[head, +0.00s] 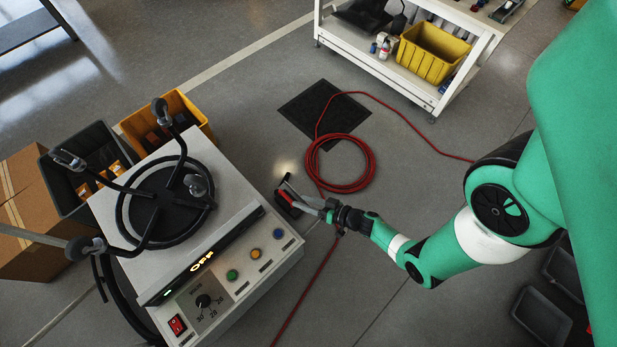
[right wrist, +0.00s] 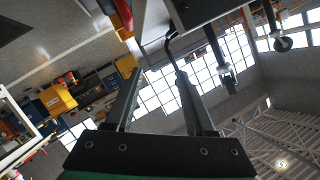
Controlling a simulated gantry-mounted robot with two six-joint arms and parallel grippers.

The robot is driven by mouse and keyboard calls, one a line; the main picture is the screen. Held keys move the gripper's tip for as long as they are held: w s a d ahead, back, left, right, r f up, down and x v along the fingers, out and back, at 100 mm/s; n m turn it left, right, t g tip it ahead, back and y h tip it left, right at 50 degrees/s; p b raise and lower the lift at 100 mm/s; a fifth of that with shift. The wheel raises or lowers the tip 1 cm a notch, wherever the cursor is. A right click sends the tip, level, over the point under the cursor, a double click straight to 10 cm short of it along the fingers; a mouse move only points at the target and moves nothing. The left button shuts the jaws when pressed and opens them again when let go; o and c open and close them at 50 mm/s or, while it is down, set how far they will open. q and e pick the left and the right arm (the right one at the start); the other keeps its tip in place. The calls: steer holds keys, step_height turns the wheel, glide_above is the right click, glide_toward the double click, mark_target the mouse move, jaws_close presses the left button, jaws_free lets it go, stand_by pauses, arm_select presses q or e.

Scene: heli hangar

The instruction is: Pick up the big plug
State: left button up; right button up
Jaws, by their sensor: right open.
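A small dark piece with a red part (head: 285,197) shows beside the right side of the grey control unit. It may be the big plug, but it is too small and too partly covered to be sure. My right gripper (head: 305,205) reaches in from the right, with its fingers close to that piece; I cannot tell whether they touch it. In the right wrist view my right gripper (right wrist: 156,80) has its two long fingers apart, with no held object visible between them. My left gripper is not in view.
A red cable coil (head: 368,165) lies on the floor. A black tray (head: 58,188), an orange bin (head: 190,104) and a cardboard box (head: 25,245) stand left. A white cart (head: 440,100) stands behind.

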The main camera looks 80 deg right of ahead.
steer(key=m+g+h+b, duration=0.1)
steer(key=m+b, duration=0.1)
steer(key=b, duration=0.1)
glide_toward(288, 197)
steer(key=s+a+f, duration=0.1)
steer(key=s+a, duration=0.1)
steer(key=b+x, duration=0.2)
steer(key=x, duration=0.1)
steer(key=b+x, duration=0.2)
steer(key=x, duration=0.1)
steer(key=shift+w+d, duration=0.15)
steer(key=shift+d, duration=0.15)
steer(key=shift+w+d+r, duration=0.1)
steer(key=shift+w+d, duration=0.15)
steer(key=shift+w, duration=0.1)
steer(key=b+x, duration=0.3)
steer(key=x, duration=0.2)
steer(key=shift+w+d+r, duration=0.1)
steer(key=shift+d+r, duration=0.05)
steer(key=shift+d, duration=0.05)
steer(key=shift+w, duration=0.1)
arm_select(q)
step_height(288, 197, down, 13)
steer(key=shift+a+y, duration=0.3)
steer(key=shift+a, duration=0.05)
arm_select(e)
steer(key=shift+r, duration=0.1)
